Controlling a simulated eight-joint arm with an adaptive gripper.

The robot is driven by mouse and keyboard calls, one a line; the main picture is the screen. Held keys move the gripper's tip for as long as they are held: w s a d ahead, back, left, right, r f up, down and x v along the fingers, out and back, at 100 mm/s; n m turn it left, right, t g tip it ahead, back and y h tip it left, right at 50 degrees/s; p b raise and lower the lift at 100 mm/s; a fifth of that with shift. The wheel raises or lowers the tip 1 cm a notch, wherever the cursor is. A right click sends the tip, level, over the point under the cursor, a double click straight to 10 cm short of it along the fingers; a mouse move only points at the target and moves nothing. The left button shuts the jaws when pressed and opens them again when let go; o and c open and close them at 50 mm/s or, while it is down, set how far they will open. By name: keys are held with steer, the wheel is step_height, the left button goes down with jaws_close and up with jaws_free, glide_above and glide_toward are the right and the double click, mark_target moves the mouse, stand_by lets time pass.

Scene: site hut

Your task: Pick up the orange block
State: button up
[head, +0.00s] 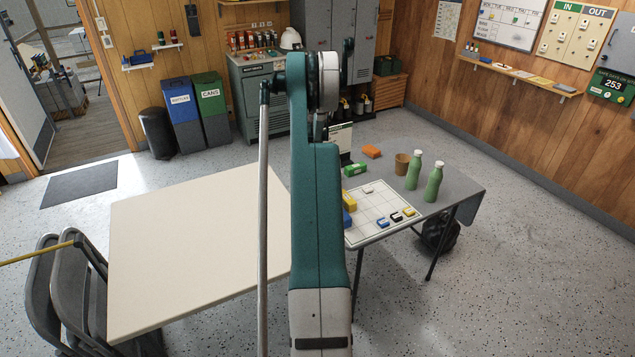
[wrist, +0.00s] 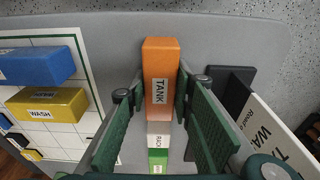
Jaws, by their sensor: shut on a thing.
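An orange block labelled TANK (wrist: 161,58) stands out between the fingers of my gripper (wrist: 160,82) in the wrist view. The fingers are shut on its two sides. In the head view my arm hides the gripper and this block. Whether the block touches the table cannot be told.
A green block (head: 355,169) lies near the sign. A gridded mat (head: 374,200) holds yellow (wrist: 47,102) and blue (wrist: 36,65) blocks. A dark-based sign (wrist: 272,125) stands close right of my fingers. Two green bottles (head: 433,183) and a brown cup (head: 402,164) stand farther right.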

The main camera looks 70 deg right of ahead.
steer(key=shift+r, duration=0.1)
step_height(320, 180, up, 10)
steer(key=shift+f+p, duration=0.1)
steer(key=shift+p, duration=0.65)
steer(key=shift+s, duration=0.1)
stand_by(0.3)
